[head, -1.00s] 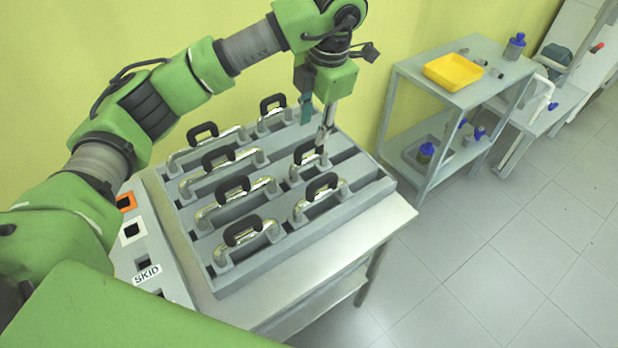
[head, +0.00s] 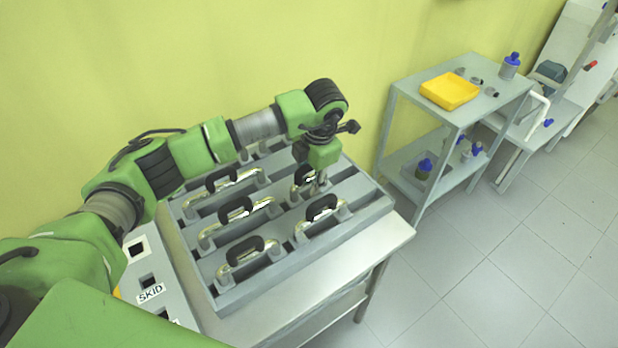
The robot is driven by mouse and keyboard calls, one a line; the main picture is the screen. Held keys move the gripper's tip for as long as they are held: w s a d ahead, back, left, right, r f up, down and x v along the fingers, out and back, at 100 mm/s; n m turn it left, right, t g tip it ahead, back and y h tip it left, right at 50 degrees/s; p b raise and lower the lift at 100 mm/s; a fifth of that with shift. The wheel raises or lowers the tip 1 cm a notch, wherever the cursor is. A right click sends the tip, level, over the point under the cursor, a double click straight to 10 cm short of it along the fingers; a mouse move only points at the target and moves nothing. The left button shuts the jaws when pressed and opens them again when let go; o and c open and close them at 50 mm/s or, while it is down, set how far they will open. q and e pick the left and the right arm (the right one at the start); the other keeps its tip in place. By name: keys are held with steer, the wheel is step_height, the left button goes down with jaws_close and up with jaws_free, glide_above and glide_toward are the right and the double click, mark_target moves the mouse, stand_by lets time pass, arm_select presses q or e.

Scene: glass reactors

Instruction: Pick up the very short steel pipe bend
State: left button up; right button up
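Several steel pipe bends with black oval grips stand in the grey slotted rack (head: 345,232). A short bend (head: 297,190) stands right at my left gripper (head: 318,184). Another short-looking bend (head: 322,214) is just in front of it, and longer bends are to the left. Which bend is the very shortest is hard to tell. My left gripper points down at the short bend's right side, its fingers small and partly merged with the bend. Whether they touch or grip it I cannot tell. My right gripper is out of view.
The rack stands on a grey table (head: 385,245). A panel with a SKID label (head: 150,292) lies at the left. A grey shelf unit (head: 400,85) with a yellow tray (head: 450,91) stands to the right. The floor between is clear.

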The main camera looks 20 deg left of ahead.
arm_select(q)
steer(key=shift+w+a+f, duration=0.1)
steer(key=shift+a+f, duration=0.05)
steer(key=shift+f, duration=0.65)
jaws_close()
